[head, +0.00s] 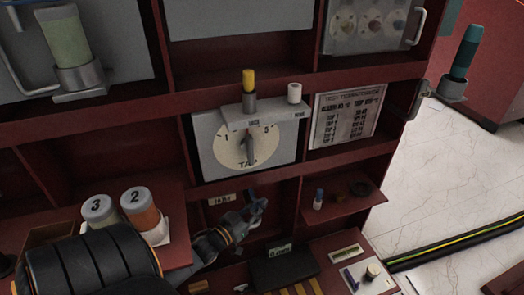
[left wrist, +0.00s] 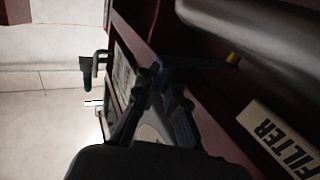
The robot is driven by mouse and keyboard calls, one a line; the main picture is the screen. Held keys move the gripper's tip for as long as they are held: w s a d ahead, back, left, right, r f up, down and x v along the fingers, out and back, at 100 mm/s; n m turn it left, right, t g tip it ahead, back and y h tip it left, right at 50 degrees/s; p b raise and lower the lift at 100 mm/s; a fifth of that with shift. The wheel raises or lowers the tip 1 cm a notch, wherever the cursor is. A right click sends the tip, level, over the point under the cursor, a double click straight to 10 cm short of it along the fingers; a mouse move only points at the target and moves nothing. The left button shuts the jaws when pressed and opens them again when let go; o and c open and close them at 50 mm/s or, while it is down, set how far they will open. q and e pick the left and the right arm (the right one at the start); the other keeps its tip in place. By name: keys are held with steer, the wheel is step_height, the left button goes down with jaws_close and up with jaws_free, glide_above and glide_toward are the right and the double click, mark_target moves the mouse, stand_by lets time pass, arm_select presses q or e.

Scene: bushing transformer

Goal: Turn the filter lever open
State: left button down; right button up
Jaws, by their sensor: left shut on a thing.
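My left gripper (head: 250,214) reaches from the lower left into the open bay below the tap dial. It is shut on the blue filter lever (head: 259,205), which is mostly hidden by the fingers. In the left wrist view the dark fingers (left wrist: 163,82) are close around the lever, and a blue bar (left wrist: 203,77) runs to the right beyond them. A FILTER label (left wrist: 283,142) shows at the lower right there; a small label plate (head: 222,199) is left of the gripper in the head view. My right gripper is not in view.
The tap panel (head: 205,135), with its round dial (head: 232,155), is just above my gripper. A small shelf (head: 345,208) with small parts stands to the right. Canisters 3 (head: 99,210) and 2 (head: 141,208) stand to the left, near my arm. Floor (head: 440,180) is open at right.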

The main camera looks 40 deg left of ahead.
arm_select(q)
steer(key=shift+s+f, duration=0.25)
steer(key=shift+f, duration=0.1)
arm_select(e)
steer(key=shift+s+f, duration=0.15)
arm_select(q)
steer(key=c, duration=1.7)
jaws_free()
steer(key=shift+c, duration=0.2)
steer(key=o, duration=0.3)
steer(key=shift+s+r, duration=0.1)
steer(key=shift+s, duration=0.1)
steer(key=shift+r, duration=0.15)
steer(key=s, duration=1.2)
